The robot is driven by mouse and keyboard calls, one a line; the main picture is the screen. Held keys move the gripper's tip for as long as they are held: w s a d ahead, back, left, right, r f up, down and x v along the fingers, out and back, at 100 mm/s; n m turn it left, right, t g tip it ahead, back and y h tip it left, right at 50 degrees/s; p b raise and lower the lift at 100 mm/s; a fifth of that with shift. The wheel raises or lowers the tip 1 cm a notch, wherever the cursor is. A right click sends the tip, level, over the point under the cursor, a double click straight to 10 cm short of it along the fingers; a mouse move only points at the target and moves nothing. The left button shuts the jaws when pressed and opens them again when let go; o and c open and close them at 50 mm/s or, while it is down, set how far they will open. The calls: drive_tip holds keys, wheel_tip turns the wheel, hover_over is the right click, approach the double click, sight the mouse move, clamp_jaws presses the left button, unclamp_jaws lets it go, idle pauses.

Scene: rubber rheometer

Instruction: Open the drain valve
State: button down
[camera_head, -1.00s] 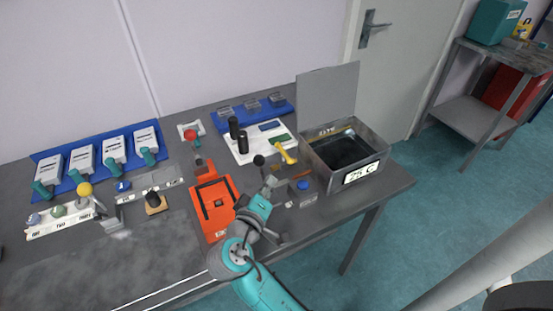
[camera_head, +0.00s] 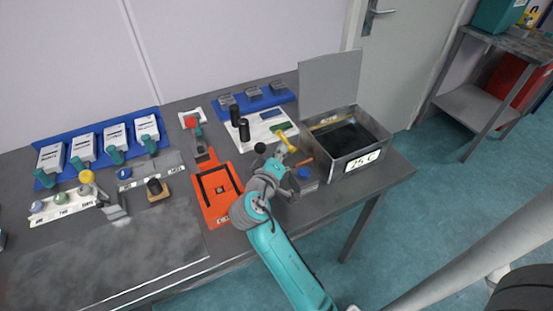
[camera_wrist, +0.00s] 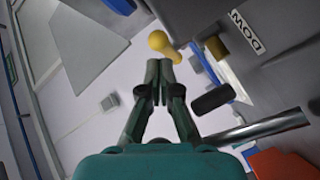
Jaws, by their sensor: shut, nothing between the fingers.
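No part is clearly labelled as a drain valve, so I cannot tell for sure which one it is. A small orange lever (camera_head: 303,163) sits low beside the metal bath (camera_head: 368,164), which has its lid (camera_head: 330,84) raised and a "25 C" label. A yellow handle (camera_head: 285,141) is just left of the bath. My gripper (camera_head: 284,158) is beside the bath's left side, close to both. In the wrist view its fingers (camera_wrist: 159,76) are shut and empty, pointing at a yellow rounded knob (camera_wrist: 158,41); contact is not clear.
A blue knob (camera_head: 303,173) lies near the bath's front left. An orange tray (camera_head: 215,193) and two black cylinders (camera_head: 243,130) are to the left. The front left of the table is bare.

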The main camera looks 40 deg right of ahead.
drive_tip(key=shift+w+d+f, duration=0.1)
drive_tip(key=shift+w+d, duration=0.1)
drive_tip(key=shift+d, duration=0.25)
